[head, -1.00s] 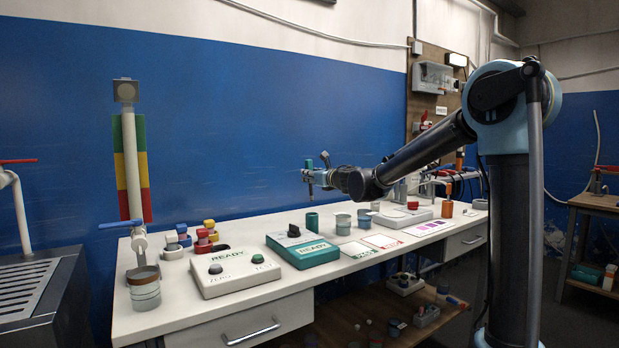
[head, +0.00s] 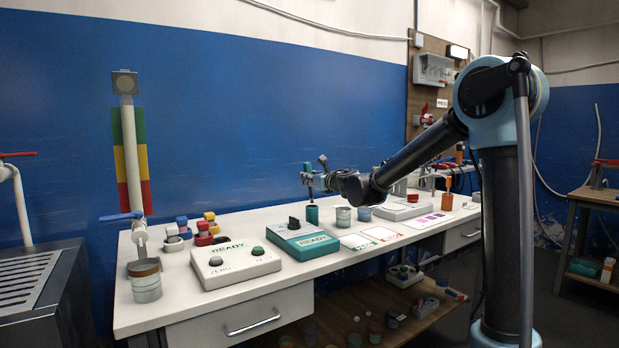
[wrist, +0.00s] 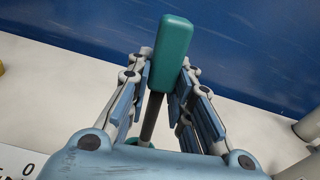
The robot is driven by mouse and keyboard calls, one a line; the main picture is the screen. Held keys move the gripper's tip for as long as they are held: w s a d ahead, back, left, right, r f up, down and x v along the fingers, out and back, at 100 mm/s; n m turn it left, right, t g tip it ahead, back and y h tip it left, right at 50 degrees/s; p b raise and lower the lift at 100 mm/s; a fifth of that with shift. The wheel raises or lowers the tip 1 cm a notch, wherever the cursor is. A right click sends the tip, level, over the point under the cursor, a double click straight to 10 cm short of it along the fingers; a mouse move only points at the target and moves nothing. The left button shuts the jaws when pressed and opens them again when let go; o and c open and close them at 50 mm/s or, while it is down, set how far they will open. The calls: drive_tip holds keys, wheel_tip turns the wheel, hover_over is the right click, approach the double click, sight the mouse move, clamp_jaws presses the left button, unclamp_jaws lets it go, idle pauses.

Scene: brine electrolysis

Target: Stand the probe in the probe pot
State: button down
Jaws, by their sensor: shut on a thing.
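The probe has a teal handle (wrist: 174,50) and a thin dark shaft (wrist: 152,115). My gripper (wrist: 168,82) is shut on the handle in the wrist view. In the head view my gripper (head: 309,178) holds the probe upright above the probe pot, a dark teal cup (head: 312,215) on the white bench behind the READY boxes. The shaft runs down to the pot's mouth. A sliver of green rim (wrist: 134,141) shows beside the shaft in the wrist view. The tip is hidden, so I cannot tell whether it is inside.
Glass beakers (head: 343,217) stand just right of the pot. Coloured caps (head: 203,233) lie to the left. The blue wall (head: 250,130) is behind.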

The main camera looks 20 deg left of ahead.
sight(311, 196)
drive_tip(key=shift+w+d+f, duration=0.1)
drive_tip(key=shift+d+f, duration=0.05)
drive_tip(key=shift+f, duration=3.55)
drive_tip(key=c, duration=1.3)
unclamp_jaws()
drive_tip(key=shift+c, duration=0.2)
drive_tip(key=f+v, duration=0.1)
drive_tip(key=v, duration=1.1)
drive_tip(key=shift+r, duration=0.35)
drive_tip(key=shift+d, duration=0.1)
